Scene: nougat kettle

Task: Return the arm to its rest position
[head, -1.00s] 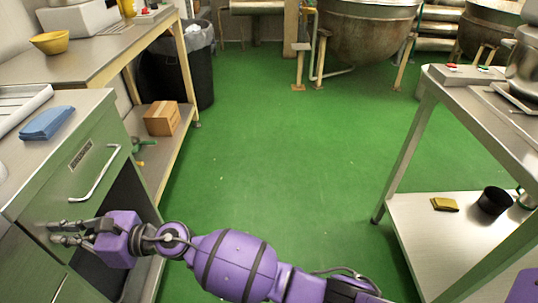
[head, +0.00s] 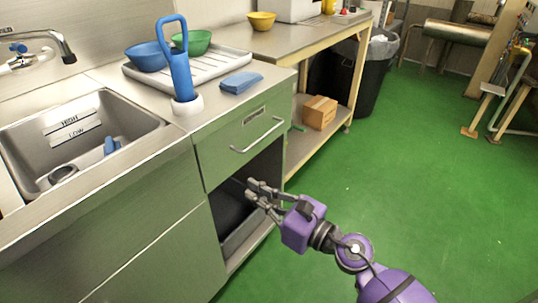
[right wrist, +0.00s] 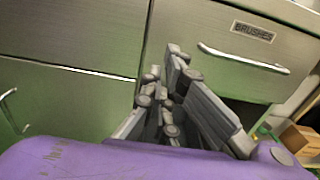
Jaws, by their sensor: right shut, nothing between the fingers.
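My right arm, purple and grey, comes in from the lower right of the head view. Its gripper (head: 252,188) is shut and empty, in front of the dark open bay under the drawer (head: 225,150) and below the drawer's handle (head: 257,136). In the right wrist view the closed grey fingers (right wrist: 172,75) point toward the metal cabinet front, left of the handle (right wrist: 243,59) on the drawer marked BRUSHES. They appear apart from the handle. My left gripper is not in view.
A sink (head: 85,140) is set in the counter at left. A blue brush (head: 179,70) stands in a white holder beside a tray (head: 215,72) with bowls. A box (head: 319,112) sits on the low shelf beyond. Green floor (head: 400,190) lies clear at right.

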